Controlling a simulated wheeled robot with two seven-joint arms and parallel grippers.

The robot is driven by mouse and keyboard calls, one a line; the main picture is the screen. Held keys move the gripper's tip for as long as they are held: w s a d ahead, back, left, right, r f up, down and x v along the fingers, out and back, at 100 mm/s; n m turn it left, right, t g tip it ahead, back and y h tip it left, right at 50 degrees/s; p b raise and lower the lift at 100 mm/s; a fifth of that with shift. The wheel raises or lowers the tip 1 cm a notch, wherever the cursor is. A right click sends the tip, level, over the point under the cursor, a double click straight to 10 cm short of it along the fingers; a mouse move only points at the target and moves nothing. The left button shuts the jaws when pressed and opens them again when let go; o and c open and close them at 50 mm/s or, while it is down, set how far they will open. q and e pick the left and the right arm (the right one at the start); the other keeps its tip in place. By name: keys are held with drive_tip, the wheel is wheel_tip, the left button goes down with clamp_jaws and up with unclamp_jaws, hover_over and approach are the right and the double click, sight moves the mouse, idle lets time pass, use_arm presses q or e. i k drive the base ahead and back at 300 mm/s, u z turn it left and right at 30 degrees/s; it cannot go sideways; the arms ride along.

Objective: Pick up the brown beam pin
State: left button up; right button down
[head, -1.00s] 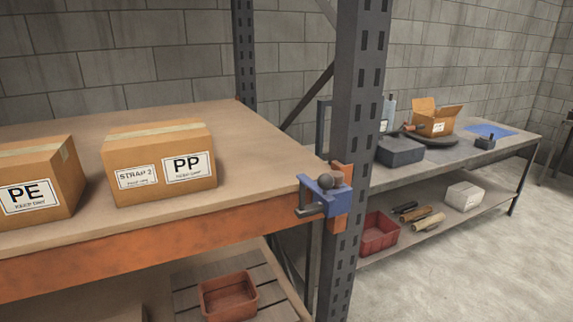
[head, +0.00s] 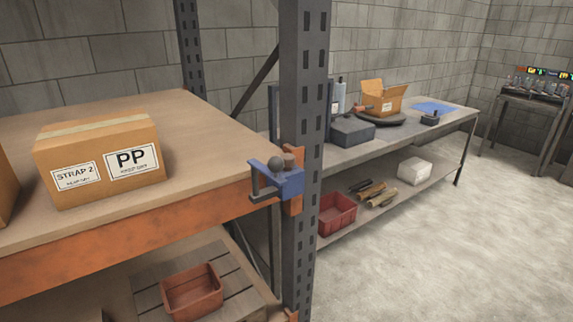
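A blue bracket (head: 288,183) is fixed at the corner where the orange shelf beam meets the dark rack post. A small brown pin top (head: 290,160) shows at the bracket's upper side, and a dark grey round knob (head: 276,163) sits just left of it. The pin's lower part is hidden by the bracket. Neither of my grippers is in view.
A dark perforated post (head: 303,90) stands right of the bracket. A box marked PP (head: 100,160) sits on the upper shelf. A red-brown bin (head: 192,292) is below. A grey workbench (head: 400,130) stands behind; the floor at right is clear.

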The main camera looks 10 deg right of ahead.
sight(289, 159)
drive_tip(key=z, duration=0.5)
drive_tip(key=k, duration=1)
drive_tip(key=u, duration=0.45)
drive_tip(key=i, duration=0.75)
drive_tip(key=z, duration=0.4)
drive_tip(key=i, duration=0.65)
drive_tip(key=z, duration=0.6)
